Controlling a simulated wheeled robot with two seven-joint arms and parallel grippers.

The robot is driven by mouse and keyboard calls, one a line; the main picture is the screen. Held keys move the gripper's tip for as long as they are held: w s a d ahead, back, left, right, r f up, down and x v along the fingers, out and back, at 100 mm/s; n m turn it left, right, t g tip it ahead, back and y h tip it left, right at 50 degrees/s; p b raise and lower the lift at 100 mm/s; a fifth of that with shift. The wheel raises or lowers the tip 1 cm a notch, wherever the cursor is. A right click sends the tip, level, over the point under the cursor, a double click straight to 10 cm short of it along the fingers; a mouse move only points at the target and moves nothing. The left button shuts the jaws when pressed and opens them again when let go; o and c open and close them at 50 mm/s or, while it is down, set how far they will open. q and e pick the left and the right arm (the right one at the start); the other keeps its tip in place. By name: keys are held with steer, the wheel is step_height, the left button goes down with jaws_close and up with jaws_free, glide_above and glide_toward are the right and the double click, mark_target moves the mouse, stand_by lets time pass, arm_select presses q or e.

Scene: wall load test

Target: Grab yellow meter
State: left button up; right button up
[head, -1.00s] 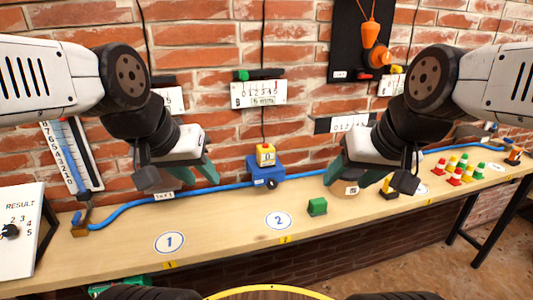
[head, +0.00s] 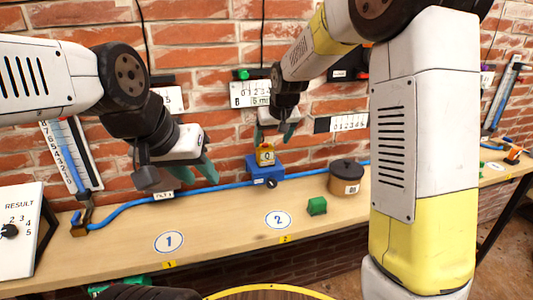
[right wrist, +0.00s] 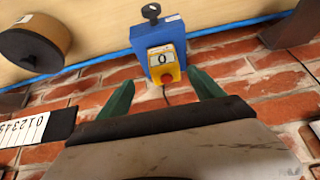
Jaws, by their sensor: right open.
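The yellow meter (head: 265,157) sits on a blue block (head: 262,170) on the shelf against the brick wall. In the right wrist view the meter (right wrist: 163,58) shows a dial reading 0 and a red knob. My right gripper (head: 273,135) is open just above the meter, its green fingers apart.
A brown round pot with a dark lid (head: 346,177) stands right of the block, and a small green block (head: 317,206) lies in front. A blue hose (head: 135,204) runs along the shelf. A scale board (head: 252,94) hangs above the meter. The shelf front near marker 2 is clear.

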mark_target(266, 148)
steer(key=shift+w+a+f, duration=0.4)
steer(key=shift+w+f, duration=0.15)
steer(key=shift+f, duration=0.15)
steer(key=x, duration=0.7)
steer(key=shift+a+r, duration=0.1)
steer(key=shift+a, duration=0.1)
steer(key=shift+c, duration=0.5)
jaws_close()
